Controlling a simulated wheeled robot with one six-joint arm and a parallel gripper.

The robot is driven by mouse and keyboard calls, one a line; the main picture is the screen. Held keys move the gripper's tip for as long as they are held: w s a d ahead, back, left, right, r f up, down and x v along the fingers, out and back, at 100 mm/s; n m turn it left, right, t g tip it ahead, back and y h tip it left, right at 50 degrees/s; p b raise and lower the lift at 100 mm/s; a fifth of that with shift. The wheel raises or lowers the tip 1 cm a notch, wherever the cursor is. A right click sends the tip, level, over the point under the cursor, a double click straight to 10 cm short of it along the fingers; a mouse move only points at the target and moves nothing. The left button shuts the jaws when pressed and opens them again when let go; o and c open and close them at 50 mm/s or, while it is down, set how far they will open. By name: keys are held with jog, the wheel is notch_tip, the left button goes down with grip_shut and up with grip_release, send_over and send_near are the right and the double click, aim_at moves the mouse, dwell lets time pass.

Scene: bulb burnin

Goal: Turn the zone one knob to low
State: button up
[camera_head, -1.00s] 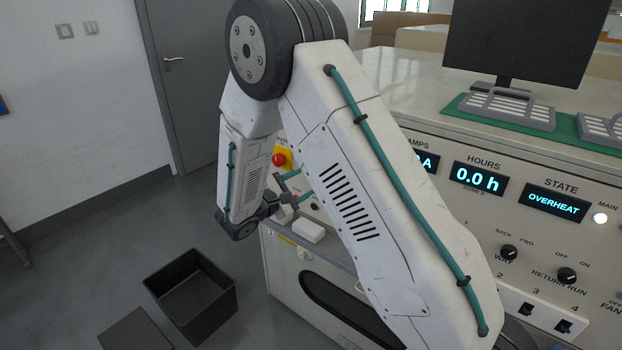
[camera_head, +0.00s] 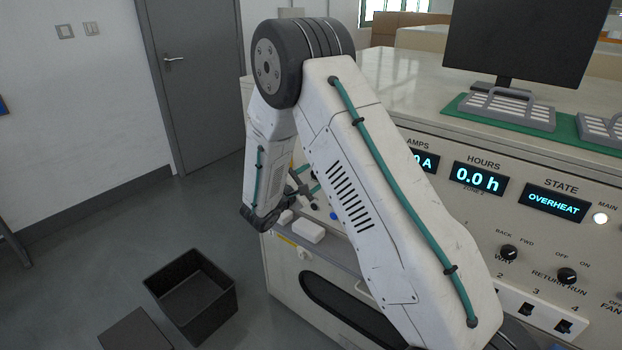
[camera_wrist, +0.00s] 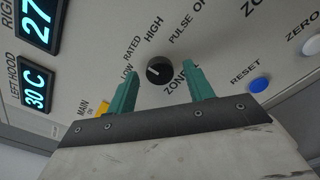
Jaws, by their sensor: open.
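In the wrist view a round black knob (camera_wrist: 159,70) sits on the beige panel with LOW, RATED and HIGH around it. Its label reads ZONE, and the number is hidden by a finger. A small pale mark on the knob points to the left of the picture, but I cannot tell exactly which setting it meets. My gripper (camera_wrist: 163,74) is open, its teal fingers on either side of the knob, with no clear contact. In the head view my gripper (camera_head: 304,186) is mostly hidden by my arm, and the knob is not visible.
A blue RESET button (camera_wrist: 259,84) and a white ZERO button (camera_wrist: 311,45) lie right of the knob. A MAIN switch (camera_wrist: 103,109) is by the left finger. A white block (camera_head: 308,231) lies on the ledge below. A black bin (camera_head: 190,292) stands on the floor.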

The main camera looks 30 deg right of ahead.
jog(key=shift+c, duration=0.3)
jog(key=c, duration=0.9)
jog(key=shift+n, duration=0.4)
jog(key=n, duration=0.3)
jog(key=shift+n, duration=2)
jog(key=o, duration=1)
jog(key=shift+c, duration=0.2)
